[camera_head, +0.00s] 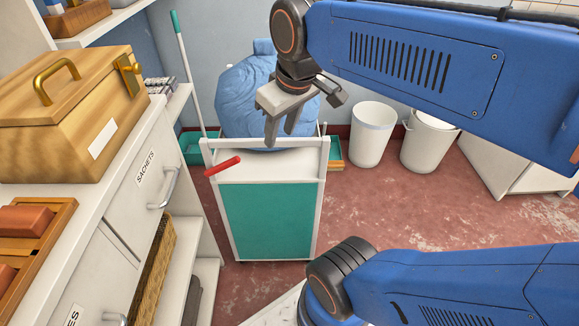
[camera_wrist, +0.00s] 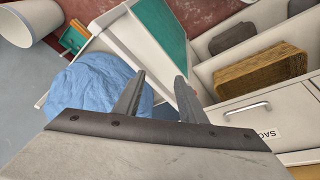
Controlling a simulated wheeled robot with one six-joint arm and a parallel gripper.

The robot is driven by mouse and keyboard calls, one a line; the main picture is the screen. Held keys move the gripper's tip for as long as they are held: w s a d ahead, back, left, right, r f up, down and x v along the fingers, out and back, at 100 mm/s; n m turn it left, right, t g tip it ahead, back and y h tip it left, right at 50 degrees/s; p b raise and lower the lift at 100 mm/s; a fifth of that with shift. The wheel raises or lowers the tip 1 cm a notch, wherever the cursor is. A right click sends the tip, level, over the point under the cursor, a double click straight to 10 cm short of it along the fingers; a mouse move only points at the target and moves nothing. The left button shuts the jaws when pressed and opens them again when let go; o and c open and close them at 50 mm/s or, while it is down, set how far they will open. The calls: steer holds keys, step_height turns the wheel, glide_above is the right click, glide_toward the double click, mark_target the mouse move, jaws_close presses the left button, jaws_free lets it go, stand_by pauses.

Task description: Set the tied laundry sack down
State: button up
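The blue laundry sack (camera_head: 240,100), with a tied neck at its top, rests on a white trolley (camera_head: 308,166) with a green front panel. The sack also shows in the wrist view (camera_wrist: 85,82), left of and beyond the fingers. My gripper (camera_head: 281,132) points down in front of the sack, over the trolley's near end. In the wrist view my gripper (camera_wrist: 160,75) has its fingers apart, with no sack cloth pinched between them. Part of the sack is hidden behind my gripper and wrist. I cannot tell whether a finger touches it.
A red handle (camera_head: 222,166) sticks out at the trolley's near left. A counter with drawers and a wooden box (camera_head: 70,100) stands at the left. Two white bins (camera_head: 372,135) (camera_head: 428,142) stand behind at the right. The red floor right of the trolley is clear.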

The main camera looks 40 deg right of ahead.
steer(key=s+a+f+m, duration=0.1)
steer(key=s+f+m, duration=0.1)
steer(key=s+f, duration=0.3)
step_height(320, 180, down, 2)
steer(key=shift+f+t, duration=0.15)
steer(key=shift+t, duration=0.25)
steer(key=shift+c, duration=0.2)
stand_by(0.5)
